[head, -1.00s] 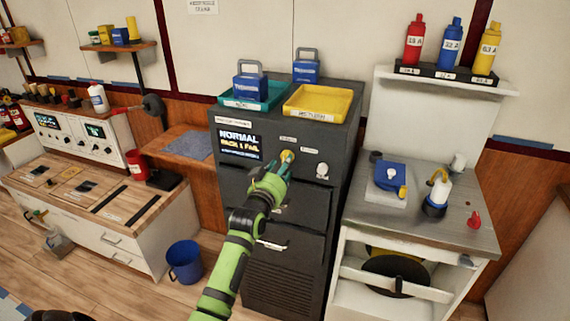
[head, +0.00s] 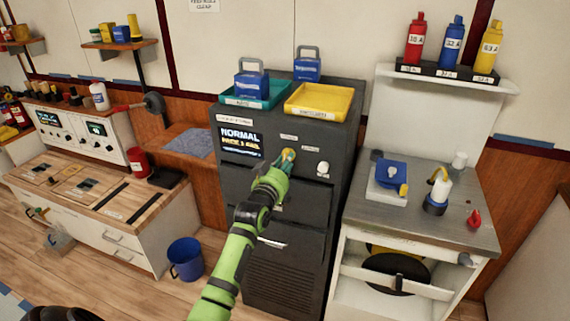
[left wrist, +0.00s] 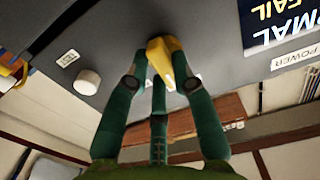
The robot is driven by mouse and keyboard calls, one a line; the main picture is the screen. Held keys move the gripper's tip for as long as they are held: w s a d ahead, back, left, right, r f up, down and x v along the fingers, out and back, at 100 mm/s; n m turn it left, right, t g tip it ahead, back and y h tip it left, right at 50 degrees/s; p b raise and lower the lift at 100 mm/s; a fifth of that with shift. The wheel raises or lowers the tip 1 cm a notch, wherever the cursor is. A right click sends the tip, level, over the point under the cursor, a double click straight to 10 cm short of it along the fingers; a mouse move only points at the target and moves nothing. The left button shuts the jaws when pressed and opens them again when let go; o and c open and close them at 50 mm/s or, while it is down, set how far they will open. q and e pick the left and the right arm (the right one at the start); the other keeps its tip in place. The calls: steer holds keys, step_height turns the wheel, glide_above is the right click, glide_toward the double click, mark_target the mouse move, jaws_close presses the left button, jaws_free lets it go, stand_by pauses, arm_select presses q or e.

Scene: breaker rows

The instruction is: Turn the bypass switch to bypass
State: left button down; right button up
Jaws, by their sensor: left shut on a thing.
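The dark grey cabinet (head: 262,215) stands in the middle of the head view, with a lit screen (head: 240,140) reading NORMAL at its upper left. A yellow switch knob (left wrist: 165,56) sits on the cabinet front in the left wrist view. My left gripper (head: 287,158) is at the cabinet face, with its green fingers closed around this knob. In the head view the fingers mostly hide the knob. A white round knob (head: 323,169) is to the right of the gripper, apart from it; it also shows in the left wrist view (left wrist: 87,82). My right gripper is not in view.
A teal tray (head: 276,98) and a yellow tray (head: 318,117) rest on the cabinet top, with blue padlock-like blocks nearby. A metal-topped bench (head: 420,225) stands close on the right. A wooden counter (head: 85,190) and blue bucket (head: 185,262) are left.

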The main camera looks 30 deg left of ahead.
arm_select(q)
steer(key=m, duration=0.3)
steer(key=m+p, duration=0.1)
steer(key=m, duration=0.7)
steer(key=shift+a+f+p, duration=0.1)
steer(key=shift+a+p, duration=0.15)
steer(key=shift+p, duration=0.1)
steer(key=shift+m, duration=0.5)
steer(key=c, duration=1)
jaws_free()
steer(key=shift+c, duration=0.2)
steer(key=shift+s, duration=0.1)
steer(key=v, duration=1.2)
